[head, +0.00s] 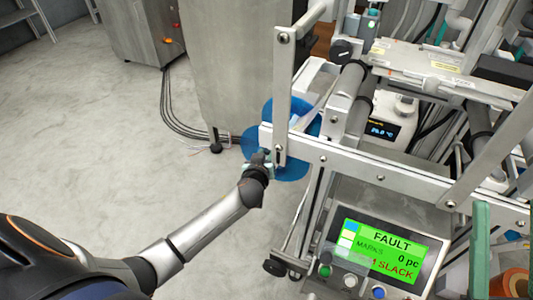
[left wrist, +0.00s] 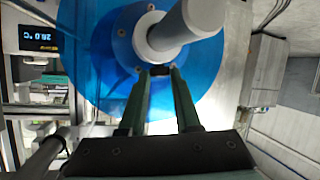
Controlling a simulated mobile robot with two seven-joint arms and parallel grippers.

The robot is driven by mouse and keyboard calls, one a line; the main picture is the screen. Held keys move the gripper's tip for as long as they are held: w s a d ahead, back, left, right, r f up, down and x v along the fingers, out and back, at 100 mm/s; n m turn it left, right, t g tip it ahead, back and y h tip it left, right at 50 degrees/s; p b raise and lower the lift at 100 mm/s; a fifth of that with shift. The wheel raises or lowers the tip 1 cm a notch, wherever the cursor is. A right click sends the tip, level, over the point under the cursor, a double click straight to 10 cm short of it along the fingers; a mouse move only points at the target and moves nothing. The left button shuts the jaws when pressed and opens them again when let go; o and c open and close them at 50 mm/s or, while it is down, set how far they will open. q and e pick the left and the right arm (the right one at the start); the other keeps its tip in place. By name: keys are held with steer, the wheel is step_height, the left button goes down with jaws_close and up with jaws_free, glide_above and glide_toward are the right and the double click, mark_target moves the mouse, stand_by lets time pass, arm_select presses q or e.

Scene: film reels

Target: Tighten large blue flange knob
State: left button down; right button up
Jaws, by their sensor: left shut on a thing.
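The large blue flange (head: 307,118) is a translucent blue disc on the machine's left side, partly hidden by a metal frame in the head view. The left wrist view shows the blue flange (left wrist: 88,62) close up, with a grey hub and a thick pale shaft at its centre. My left gripper (head: 262,163) is at the lower left of the disc. In the left wrist view the green fingers of my left gripper (left wrist: 160,74) are shut on a small dark knob (left wrist: 160,70) at the hub's lower edge. The fingers hide part of the knob.
A metal frame bar (head: 350,168) runs close to my left gripper. A control panel (head: 377,250) with a green screen reads FAULT and 0 pc. A grey cabinet (head: 230,70) stands behind, with cables on the floor. The floor at the left is clear.

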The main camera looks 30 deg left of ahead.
steer(key=shift+r, duration=0.1)
arm_select(q)
steer(key=m+h, duration=0.2)
steer(key=a+m+h+p, duration=0.1)
steer(key=m+h, duration=0.1)
steer(key=h, duration=0.1)
steer(key=m+t+h+p, duration=0.1)
steer(key=m+h, duration=0.2)
steer(key=shift+a+f, duration=0.1)
steer(key=shift+a, duration=0.25)
steer(key=shift+m+h, duration=0.3)
steer(key=shift+h, duration=0.2)
arm_select(e)
steer(key=h, duration=0.1)
steer(key=w+m+h, duration=0.1)
steer(key=w, duration=0.1)
steer(key=shift+d+f+m+t+h, duration=0.2)
steer(key=shift+f+m+t+h, duration=0.1)
steer(key=shift+m+h, duration=0.1)
steer(key=shift+r, duration=0.1)
arm_select(q)
steer(key=c, duration=0.6)
jaws_free()
steer(key=shift+s, duration=0.1)
arm_select(e)
steer(key=shift+r, duration=0.1)
